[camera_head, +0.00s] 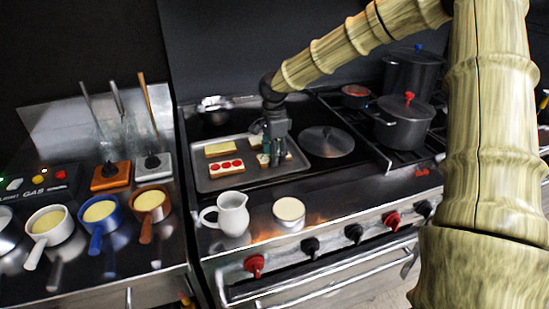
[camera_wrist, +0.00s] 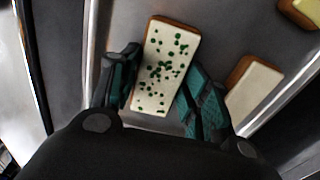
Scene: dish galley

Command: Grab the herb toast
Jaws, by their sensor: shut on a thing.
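The herb toast (camera_wrist: 160,72) is an oblong slice with a white topping and green flecks. In the wrist view it lies between the two dark teal-padded fingers of my gripper (camera_wrist: 157,95), which is shut on its sides. In the head view my gripper (camera_head: 274,158) is over the right part of the grey tray (camera_head: 206,181) and hides most of the herb toast. It looks at or just above the tray surface; I cannot tell whether it is lifted.
A plain white toast (camera_wrist: 254,88) lies close to the right finger. A tomato toast (camera_head: 226,167) and a yellowish toast (camera_head: 221,148) share the tray. A white jug (camera_head: 232,214) and a round cup (camera_head: 289,211) stand in front. A pot (camera_head: 404,124) is at right.

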